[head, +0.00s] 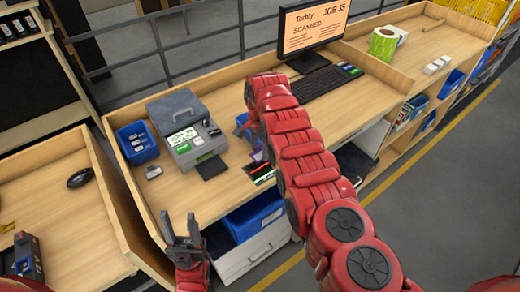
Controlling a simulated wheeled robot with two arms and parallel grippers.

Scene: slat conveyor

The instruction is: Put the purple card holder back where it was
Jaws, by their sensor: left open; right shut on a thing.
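A small purple patch, which looks like the purple card holder (257,155), shows on the workbench side at the left edge of my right arm. Most of it is hidden behind the arm. My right arm reaches up over the bench and bends down at its far end. Its gripper fingers are mostly hidden behind the arm, at the purple holder; contact details cannot be seen. My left gripper (180,230) is open and empty, fingers up, in front of the bench's front edge.
A grey card terminal (183,125) and a blue bin (138,143) stand on the bench's left. A dark item with coloured lines (261,172) lies near the front edge. A monitor (311,29), keyboard (327,82) and green label roll (383,43) stand farther right.

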